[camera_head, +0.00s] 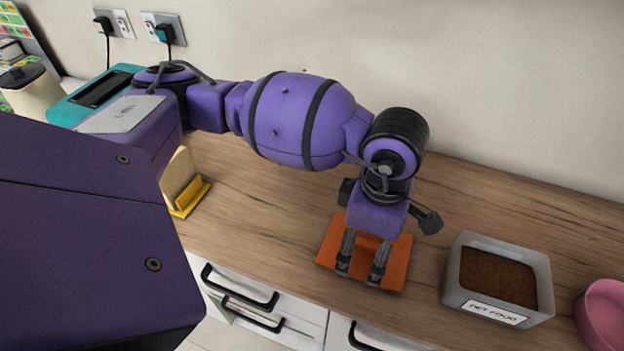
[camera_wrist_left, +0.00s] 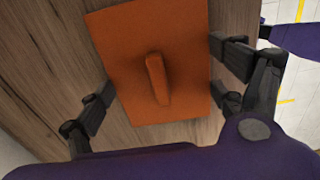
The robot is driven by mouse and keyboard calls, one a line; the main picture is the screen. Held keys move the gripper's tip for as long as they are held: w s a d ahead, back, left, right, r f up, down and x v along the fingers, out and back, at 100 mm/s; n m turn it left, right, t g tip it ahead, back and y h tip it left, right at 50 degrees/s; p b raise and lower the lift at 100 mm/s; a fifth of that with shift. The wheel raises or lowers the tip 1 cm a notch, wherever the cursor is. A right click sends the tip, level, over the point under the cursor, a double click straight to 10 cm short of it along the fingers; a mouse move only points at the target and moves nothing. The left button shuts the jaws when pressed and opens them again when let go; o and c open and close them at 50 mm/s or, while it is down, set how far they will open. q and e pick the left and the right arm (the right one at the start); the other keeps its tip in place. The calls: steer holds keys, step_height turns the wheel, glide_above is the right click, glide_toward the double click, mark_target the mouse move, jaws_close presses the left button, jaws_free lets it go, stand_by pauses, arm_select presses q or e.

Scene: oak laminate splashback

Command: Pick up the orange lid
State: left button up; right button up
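The orange lid (camera_head: 394,272) lies flat on the wooden counter near its front edge. In the left wrist view the lid (camera_wrist_left: 128,47) is a flat orange rectangle with a raised bar handle (camera_wrist_left: 157,80) in its middle. My left gripper (camera_head: 360,270) is over the lid, pointing down. Its fingers (camera_wrist_left: 163,100) are spread wide, with the handle between them and clear space on both sides. The gripper is open and empty. In the head view the handle is hidden behind my gripper. My right gripper is not in view.
A grey pet food container (camera_head: 545,275), filled with brown food, stands right of the lid. A pink bowl (camera_head: 603,315) is at the right edge. A yellow holder (camera_head: 190,198) stands left, near a teal toaster (camera_head: 72,110). Drawers with black handles are below the counter.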

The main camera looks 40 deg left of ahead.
arm_select(q)
steer(key=shift+r, duration=0.1)
steer(key=c, duration=0.8)
steer(key=shift+c, duration=0.8)
